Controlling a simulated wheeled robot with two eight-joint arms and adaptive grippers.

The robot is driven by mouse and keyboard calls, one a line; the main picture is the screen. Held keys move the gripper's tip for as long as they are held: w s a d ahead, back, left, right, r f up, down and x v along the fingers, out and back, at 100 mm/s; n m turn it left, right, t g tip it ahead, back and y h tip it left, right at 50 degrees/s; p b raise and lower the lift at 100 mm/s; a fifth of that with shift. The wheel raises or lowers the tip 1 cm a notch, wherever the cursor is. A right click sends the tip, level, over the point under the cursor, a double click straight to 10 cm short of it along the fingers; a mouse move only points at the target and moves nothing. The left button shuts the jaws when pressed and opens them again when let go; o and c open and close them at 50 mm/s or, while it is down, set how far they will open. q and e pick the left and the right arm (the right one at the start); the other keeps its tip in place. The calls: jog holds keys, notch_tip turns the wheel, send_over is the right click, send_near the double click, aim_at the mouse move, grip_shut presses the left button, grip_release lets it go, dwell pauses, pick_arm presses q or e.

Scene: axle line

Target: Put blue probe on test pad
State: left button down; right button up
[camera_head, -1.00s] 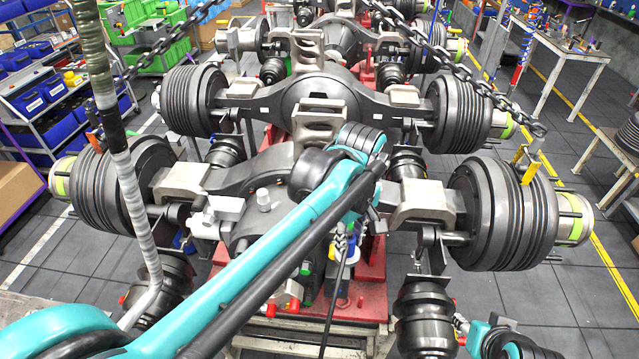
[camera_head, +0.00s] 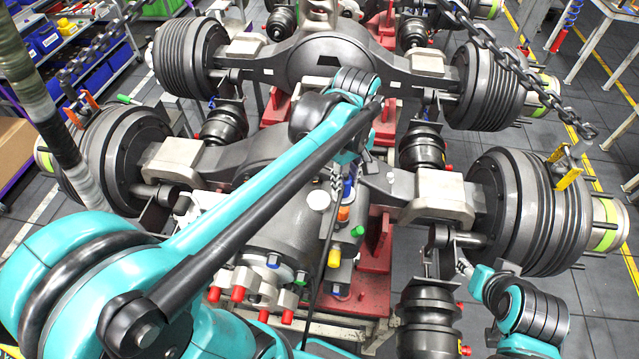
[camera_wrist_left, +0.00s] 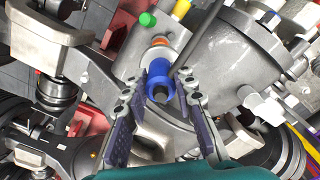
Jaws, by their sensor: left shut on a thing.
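The blue probe (camera_wrist_left: 160,82) sits between the fingertips of my left gripper (camera_wrist_left: 162,92) in the left wrist view. The fingers are closed on its sides. In the head view my left gripper (camera_head: 342,178) is above the middle of the near axle housing (camera_head: 290,225), with a bit of blue beside the fingers. An orange fitting (camera_head: 343,214), a green fitting (camera_head: 357,231) and a yellow one (camera_head: 334,257) line up below it. I cannot make out the test pad for sure. My right gripper (camera_head: 464,266) is small beside the right brake drum, its fingers unclear.
Ribbed brake drums (camera_head: 520,212) stand at both ends of the near axle. A second axle (camera_head: 330,62) lies behind it. A chain (camera_head: 500,65) hangs at the upper right. Red-capped fittings (camera_head: 240,293) stick out at the front.

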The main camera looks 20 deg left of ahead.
pick_arm(q)
jog(key=a+f, duration=0.2)
jog(key=w+a+f+p, duration=0.1)
jog(key=a+f, duration=0.2)
jog(key=w+a+f+p, duration=0.1)
jog(key=a+f, duration=0.1)
jog(key=f, duration=0.1)
jog(key=shift+w+a+f, duration=0.2)
jog(key=shift+a, duration=0.15)
jog(key=shift+w+a+f, duration=0.1)
jog(key=shift+w+f, duration=0.1)
jog(key=shift+f, duration=0.1)
jog(key=shift+s, duration=0.2)
jog(key=shift+f, duration=0.1)
jog(key=c, duration=1.5)
grip_release()
jog(key=shift+o, duration=1.4)
jog(key=shift+w, duration=0.1)
pick_arm(e)
jog(key=shift+w+a+r, duration=0.1)
jog(key=shift+w+r, duration=0.15)
jog(key=shift+r, duration=0.25)
jog(key=shift+w+a+r, duration=0.1)
jog(key=shift+w+r, duration=0.1)
jog(key=shift+r, duration=0.25)
